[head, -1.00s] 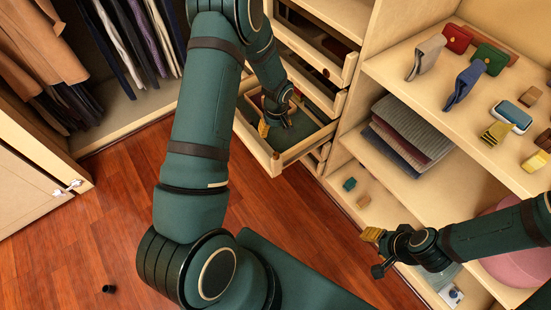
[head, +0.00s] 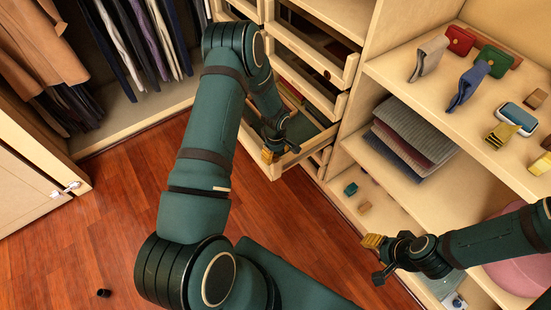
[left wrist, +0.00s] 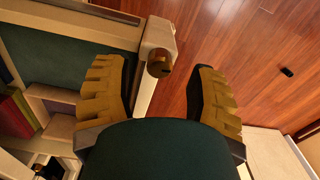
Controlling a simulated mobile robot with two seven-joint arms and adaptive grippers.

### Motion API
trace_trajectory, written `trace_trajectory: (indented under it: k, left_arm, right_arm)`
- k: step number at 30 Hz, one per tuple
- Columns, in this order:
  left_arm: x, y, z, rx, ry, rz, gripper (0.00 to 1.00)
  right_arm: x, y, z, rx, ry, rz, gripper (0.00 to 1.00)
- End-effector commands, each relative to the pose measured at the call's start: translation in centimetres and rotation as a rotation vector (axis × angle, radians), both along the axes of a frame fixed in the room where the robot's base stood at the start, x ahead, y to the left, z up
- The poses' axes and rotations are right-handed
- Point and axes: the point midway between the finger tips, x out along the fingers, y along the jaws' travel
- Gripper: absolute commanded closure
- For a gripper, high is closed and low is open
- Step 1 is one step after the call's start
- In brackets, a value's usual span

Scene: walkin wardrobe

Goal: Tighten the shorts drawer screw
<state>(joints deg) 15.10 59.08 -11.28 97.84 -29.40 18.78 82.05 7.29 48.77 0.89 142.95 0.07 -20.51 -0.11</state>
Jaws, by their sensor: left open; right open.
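An open drawer (head: 252,143) sticks out low in the wardrobe, in the head view. In the left wrist view, the drawer's front panel (left wrist: 155,38) carries a small round brownish knob-like piece (left wrist: 159,65), perhaps the screw. My left gripper (head: 269,154) is at the drawer's front edge. In the left wrist view its ochre fingers (left wrist: 160,70) are spread, with the round piece between their tips in the picture; contact cannot be told. My right gripper (head: 373,241) is open and empty, away from the drawer, in front of the right-hand shelves.
Closed or slightly open drawers (head: 325,70) sit above. Shelves (head: 400,95) on the right hold bags, folded clothes and small boxes. A small black object (head: 103,293) lies on the wooden floor (head: 105,235). Hanging clothes (head: 140,45) are at the upper left.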

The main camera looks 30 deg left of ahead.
Motion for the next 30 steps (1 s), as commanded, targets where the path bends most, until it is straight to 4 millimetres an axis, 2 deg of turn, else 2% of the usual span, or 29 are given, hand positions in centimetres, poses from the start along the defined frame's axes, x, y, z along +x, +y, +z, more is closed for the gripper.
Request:
trace_trajectory:
  k: [1,6,17,21,22,30]
  left_arm:
    - [0.0,0.0,-0.9,0.0,0.0,-0.001,0.43]
    - [0.1,0.0,-2.1,0.0,-0.001,-0.001,0.43]
    - [0.1,0.0,-2.3,0.001,-0.001,-0.001,0.44]
    - [0.0,0.0,-2.3,0.001,-0.001,-0.001,0.94]
    - [0.0,0.0,-2.3,0.001,-0.001,-0.001,1.0]
    - [0.1,0.0,-2.2,0.001,-0.001,-0.038,1.0]
  right_arm:
    - [0.0,0.0,-0.3,0.0,-0.001,0.0,0.53]
    - [0.1,0.0,-0.5,0.0,-0.003,-0.001,0.53]
    - [0.1,0.0,-0.5,0.0,-0.003,-0.001,0.53]
    - [0.1,0.0,-0.5,0.0,-0.003,-0.001,0.53]
    - [0.1,0.0,-0.5,0.0,-0.003,-0.001,0.53]
    - [0.1,0.0,-0.5,0.0,-0.003,-0.001,0.53]
